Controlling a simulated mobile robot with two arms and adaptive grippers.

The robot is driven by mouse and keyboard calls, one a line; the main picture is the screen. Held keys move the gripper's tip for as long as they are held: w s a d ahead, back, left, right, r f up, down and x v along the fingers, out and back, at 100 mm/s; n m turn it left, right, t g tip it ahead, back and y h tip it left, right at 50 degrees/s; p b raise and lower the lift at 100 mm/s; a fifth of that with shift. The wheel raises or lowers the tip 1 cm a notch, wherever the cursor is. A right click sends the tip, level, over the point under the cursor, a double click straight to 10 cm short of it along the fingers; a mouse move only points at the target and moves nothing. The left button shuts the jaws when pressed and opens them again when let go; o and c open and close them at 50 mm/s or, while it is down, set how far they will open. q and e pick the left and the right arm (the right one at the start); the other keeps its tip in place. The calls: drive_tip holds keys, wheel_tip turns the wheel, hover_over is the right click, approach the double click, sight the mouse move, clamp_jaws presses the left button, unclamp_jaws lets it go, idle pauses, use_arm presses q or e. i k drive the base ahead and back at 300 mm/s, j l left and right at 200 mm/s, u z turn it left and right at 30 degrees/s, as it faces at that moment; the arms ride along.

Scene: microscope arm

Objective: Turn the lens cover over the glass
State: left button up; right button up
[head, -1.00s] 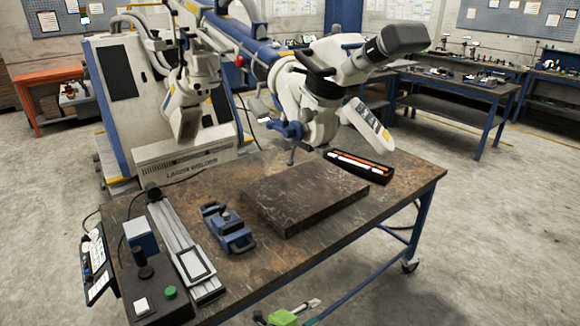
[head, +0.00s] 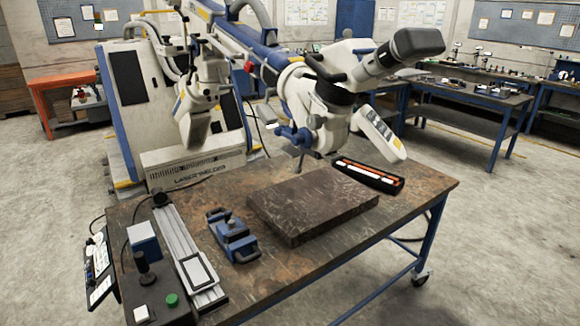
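The microscope head (head: 318,105) hangs on a white and blue arm (head: 245,42) above the back of the workbench. Its dark eyepiece (head: 412,45) points to the upper right. A black ring (head: 334,94) sits on the head's body, and a blue part with a knob (head: 292,134) sticks out at its lower left. The glass at the underside is hidden from this angle. I cannot tell for sure which part is the lens cover or how it is turned. Neither of my grippers shows in the head view.
On the workbench (head: 300,268) lie a dark stone slab (head: 312,202), a blue clamp-like tool (head: 232,235), a tray of orange and white sticks (head: 370,176), a metal rail (head: 185,245) and a control box with a green button (head: 172,299). A laser welder (head: 185,168) stands behind.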

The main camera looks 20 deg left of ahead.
sight(292, 151)
drive_tip(key=i+l+u, duration=0.1)
drive_tip(key=i+u, duration=0.25)
drive_tip(key=i, duration=0.15)
drive_tip(key=i+l+u, duration=0.35)
drive_tip(key=i, duration=0.15)
drive_tip(key=j, duration=0.1)
